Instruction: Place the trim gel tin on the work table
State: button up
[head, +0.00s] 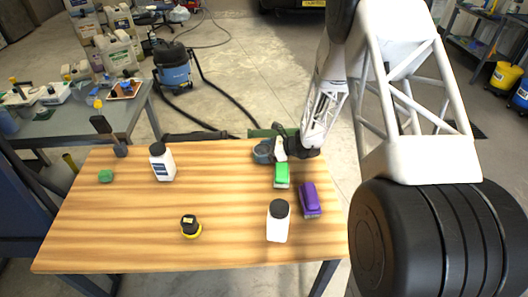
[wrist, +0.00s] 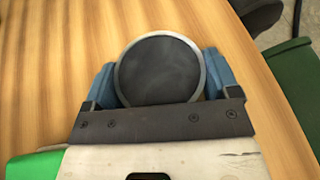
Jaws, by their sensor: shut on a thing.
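The trim gel tin (wrist: 160,68) is round, with a dark grey top and a pale metal rim. My gripper (wrist: 160,80) is shut on it, with a blue finger pad on each side. In the head view my gripper (head: 265,152) is at the far right part of the wooden work table (head: 120,235), near its back edge. The tin there is small and mostly merges with the gripper. I cannot tell whether the tin touches the table top or is just above it.
A green-and-white brush (head: 282,176) lies just in front of my gripper, with a purple brush (head: 310,200) beside it. White bottles (head: 278,224) (head: 162,163), a yellow-black pot (head: 190,228) and a green sponge (head: 106,176) stand around. The table's middle is clear.

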aim_at(265, 149)
jog(key=shift+f, duration=0.1)
jog(key=o, duration=0.8)
jog(key=shift+c, duration=0.2)
jog(key=shift+v, duration=0.9)
jog(key=shift+s+d+r, duration=0.1)
jog(key=shift+d+r, duration=0.5)
jog(key=shift+r, duration=3.25)
